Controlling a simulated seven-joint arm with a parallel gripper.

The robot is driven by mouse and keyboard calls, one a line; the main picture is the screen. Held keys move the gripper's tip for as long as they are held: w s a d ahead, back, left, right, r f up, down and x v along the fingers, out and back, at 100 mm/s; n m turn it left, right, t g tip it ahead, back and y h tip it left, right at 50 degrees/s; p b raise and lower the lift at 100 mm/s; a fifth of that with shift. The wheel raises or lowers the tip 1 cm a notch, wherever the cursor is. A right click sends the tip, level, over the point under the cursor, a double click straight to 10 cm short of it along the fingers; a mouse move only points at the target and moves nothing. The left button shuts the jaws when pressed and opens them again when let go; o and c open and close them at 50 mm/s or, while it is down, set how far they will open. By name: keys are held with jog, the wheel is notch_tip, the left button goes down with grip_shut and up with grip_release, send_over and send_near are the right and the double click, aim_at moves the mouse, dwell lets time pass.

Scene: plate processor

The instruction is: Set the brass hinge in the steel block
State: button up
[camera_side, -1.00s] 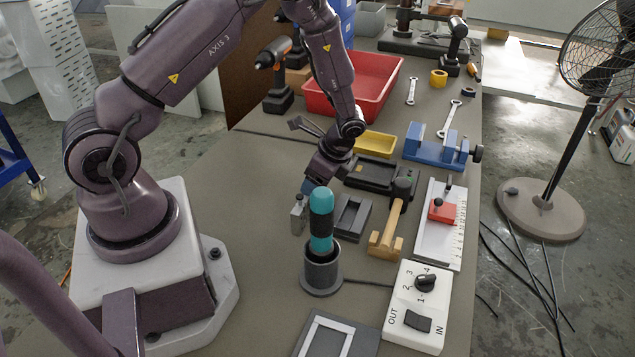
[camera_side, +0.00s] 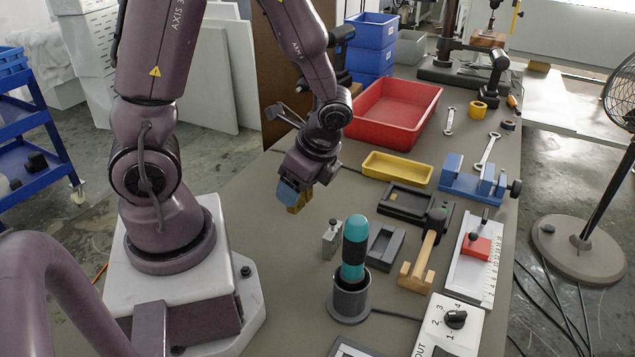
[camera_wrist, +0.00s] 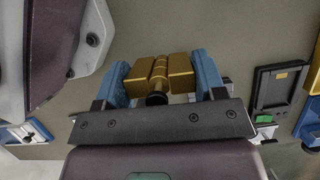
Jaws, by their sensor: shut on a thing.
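The brass hinge (camera_wrist: 178,75) is held between the two blue fingers of my gripper (camera_wrist: 160,78) in the wrist view, its knuckled barrel between two gold leaves. In the side view, my gripper (camera_side: 292,193) holds the hinge (camera_side: 299,203) above bare table, left of the small fixtures. The hinge is partly hidden by a finger there. A small grey metal block (camera_side: 331,243) with a dark knob on top stands to its lower right. A dark grey recessed block (camera_side: 386,247) lies further right. I cannot tell for certain which is the steel block.
A teal-handled tool (camera_side: 355,245) stands upright in a round holder (camera_side: 348,302) near the metal block. Table left of the holder is clear.

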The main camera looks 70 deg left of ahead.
jog(key=shift+s+d+f, duration=0.1)
jog(key=shift+s+d, duration=0.1)
jog(key=shift+s, duration=0.15)
jog(key=w+d+f, duration=0.2)
jog(key=w+f, duration=0.1)
jog(key=w, duration=0.5)
send_over(376, 239)
jog(key=d, duration=0.1)
jog(key=shift+n, duration=0.4)
jog(key=shift+w+d+f, duration=0.1)
jog(key=shift+w+f, duration=0.1)
jog(key=shift+f, duration=1.5)
jog(key=shift+w+f, duration=0.2)
jog(key=shift+f, duration=1.5)
jog(key=shift+f, duration=0.65)
jog(key=o, duration=1.3)
jog(key=shift+c, duration=0.2)
